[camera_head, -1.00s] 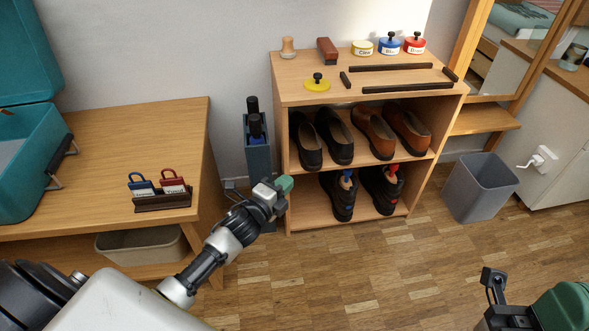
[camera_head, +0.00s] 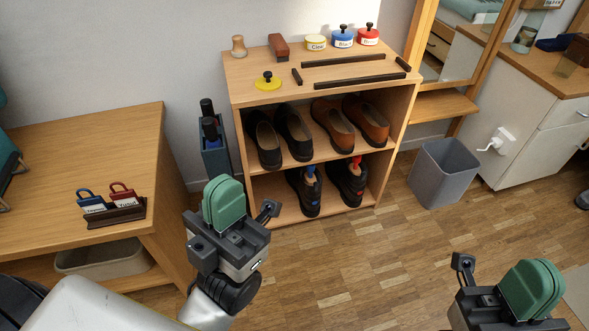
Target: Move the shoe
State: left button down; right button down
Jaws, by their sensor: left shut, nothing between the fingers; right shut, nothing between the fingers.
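The shoes stand in a wooden rack (camera_head: 241,160). On its upper shelf are a black pair, one shoe (camera_head: 265,143) left of the other (camera_head: 294,134), and a brown pair, one shoe (camera_head: 332,126) left of the other (camera_head: 366,122). On the lower shelf are two dark shoes, one with a blue insert (camera_head: 303,197) and one with a red insert (camera_head: 346,184). My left gripper (camera_head: 224,204), green-tipped, is shut and empty, in front of the rack's lower left side. My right gripper (camera_head: 536,287) is shut and empty at the lower right, away from the shoes.
On the rack top are tins, a brush (camera_head: 278,47), a yellow lid (camera_head: 267,82) and dark strips. A narrow blue-grey holder (camera_head: 215,160) stands left of the rack. A wooden table (camera_head: 90,150) is at left, a grey bin (camera_head: 443,172) at right. The floor in front is clear.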

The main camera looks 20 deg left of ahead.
aim_at(260, 128)
jog(key=i+l+u, duration=0.15)
jog(key=l, duration=0.2)
jog(key=i+l+u, duration=0.3)
jog(key=l, duration=0.4)
jog(key=i+l+u, duration=0.15)
jog(key=l, duration=0.25)
jog(key=i+u, duration=0.1)
jog(key=u, duration=0.5)
